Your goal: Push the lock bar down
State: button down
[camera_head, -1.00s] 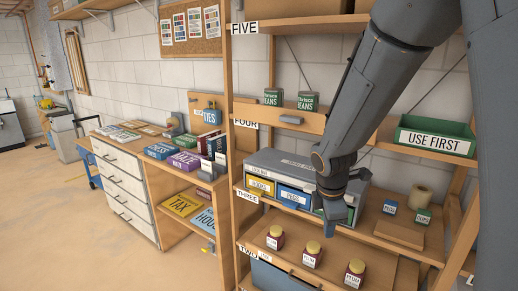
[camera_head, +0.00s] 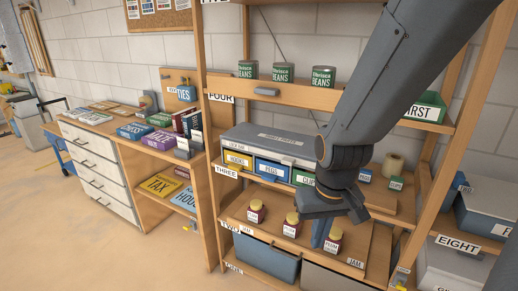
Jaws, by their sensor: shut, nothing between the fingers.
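The lock bar (camera_head: 262,154) is a grey strip along the upper front of a grey drawer unit (camera_head: 275,138) on the shelf marked THREE. Below it are a yellow HOOKS drawer (camera_head: 238,161), a blue PEGS drawer (camera_head: 271,170) and a green drawer (camera_head: 304,177), partly hidden. My arm covers the right end of the unit. My gripper (camera_head: 319,238) is shut and empty, pointing down below and right of the bar, seemingly in front of the jar shelf. I see no contact with the bar.
Red jars with yellow lids (camera_head: 292,224) stand on the lower shelf close to my gripper. Bean cans (camera_head: 284,72) stand above. A wooden upright (camera_head: 209,140) borders the left. Small boxes and a roll (camera_head: 392,165) sit right of the unit. Floor is clear at left.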

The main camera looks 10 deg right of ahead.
aim_at(287, 160)
jog(key=k, duration=0.65)
jog(key=u, duration=0.75)
jog(key=i, duration=1.4)
jog(key=z, duration=0.85)
